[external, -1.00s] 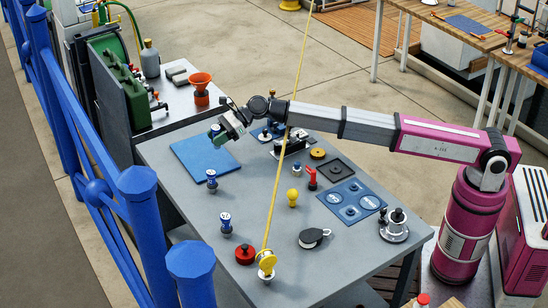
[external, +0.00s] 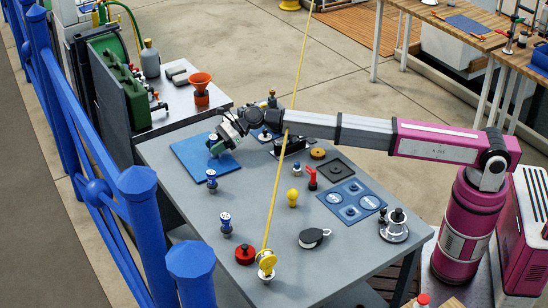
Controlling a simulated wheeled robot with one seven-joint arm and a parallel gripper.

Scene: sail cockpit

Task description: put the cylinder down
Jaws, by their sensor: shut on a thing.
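My gripper (external: 216,147) is at the end of the outstretched arm, low over the right part of the flat blue mat (external: 192,165) on the grey table. It points down and is shut on the cylinder. A small dark greenish shape shows at the fingertips; it is too small to make out clearly, and the fingers hide much of it. I cannot tell whether the cylinder touches the mat.
Blue-and-white knobbed pieces (external: 212,180) stand in front of the mat. The mat's left part is clear.

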